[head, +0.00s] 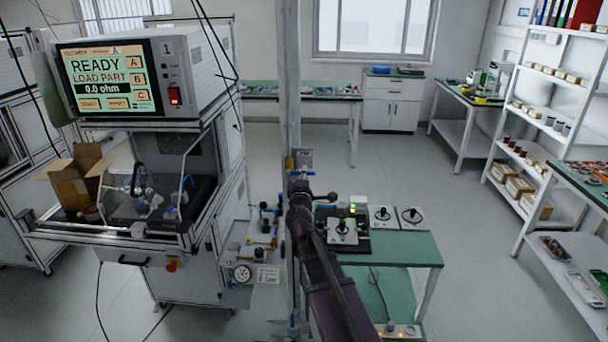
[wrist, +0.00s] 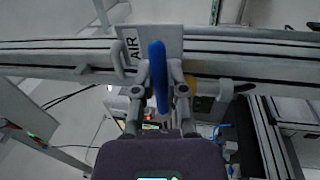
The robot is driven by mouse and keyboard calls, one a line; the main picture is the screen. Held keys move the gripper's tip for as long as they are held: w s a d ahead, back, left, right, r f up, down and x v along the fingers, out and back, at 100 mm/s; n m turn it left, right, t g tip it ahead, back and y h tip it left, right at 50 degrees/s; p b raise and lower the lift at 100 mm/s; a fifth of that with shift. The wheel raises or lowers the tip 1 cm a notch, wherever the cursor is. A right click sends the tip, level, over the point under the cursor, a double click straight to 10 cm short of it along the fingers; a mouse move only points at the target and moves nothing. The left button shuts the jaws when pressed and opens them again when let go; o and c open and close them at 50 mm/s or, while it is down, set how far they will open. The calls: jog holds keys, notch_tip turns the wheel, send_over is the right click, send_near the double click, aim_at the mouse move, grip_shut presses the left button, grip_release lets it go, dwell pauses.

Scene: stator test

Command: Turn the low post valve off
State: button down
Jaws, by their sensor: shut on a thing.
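The post valve's blue lever (wrist: 158,75) stands upright in the picture between the fingers of my gripper (wrist: 159,98) in the wrist view. The fingers are closed on the lever from both sides. A grey plate marked AIR (wrist: 133,47) is behind it on the post (wrist: 60,59). In the head view my gripper (head: 299,188) is at the post (head: 291,100), just below a brass fitting (head: 290,163). The valve body is mostly hidden by my gripper and arm.
A test bench with a screen (head: 104,78) reading READY, LOAD PART stands left of the post. A panel with a gauge (head: 242,273) and blue-handled valves is close on the left. A green-topped table (head: 415,247) with joystick boxes is on the right.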

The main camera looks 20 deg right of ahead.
jog(key=shift+w+r+n, duration=0.1)
jog(key=shift+w+n, duration=0.1)
jog(key=shift+n, duration=0.1)
jog(key=c, duration=0.7)
grip_release()
jog(key=shift+s, duration=0.1)
jog(key=shift+s, duration=0.15)
